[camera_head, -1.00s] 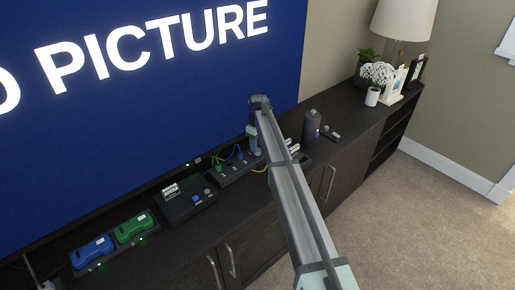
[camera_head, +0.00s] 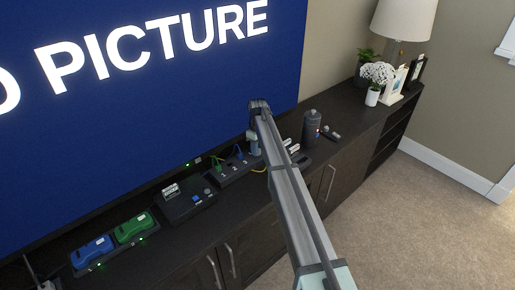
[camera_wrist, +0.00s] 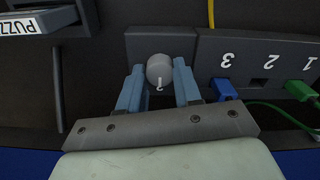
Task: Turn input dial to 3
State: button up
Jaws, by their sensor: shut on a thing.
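The input dial (camera_wrist: 160,66) is a round grey knob on a dark panel in the wrist view. It carries a small white mark on the side toward my palm; the mark is too small to read for certain. My gripper (camera_wrist: 159,78) has a light blue finger on each side of the knob and is shut on it. In the head view my gripper (camera_head: 254,143) is at the switch box (camera_head: 232,168), beside the TV, and my arm hides the dial. The box has ports labelled 1, 2 and 3, upside down in the wrist view.
A blue plug (camera_wrist: 225,89) sits at port 3 and a green plug (camera_wrist: 301,91) at port 1; port 2 is empty. A black console (camera_head: 186,202), green and blue controllers and a dark cylinder (camera_head: 312,126) stand on the cabinet. The TV screen (camera_head: 150,90) rises close behind.

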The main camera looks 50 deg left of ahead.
jog(key=shift+c, duration=0.3)
jog(key=m, duration=0.4)
jog(key=shift+m, duration=2.6)
jog(key=o, duration=0.8)
jog(key=shift+c, duration=0.2)
notch_tip(320, 180, up, 14)
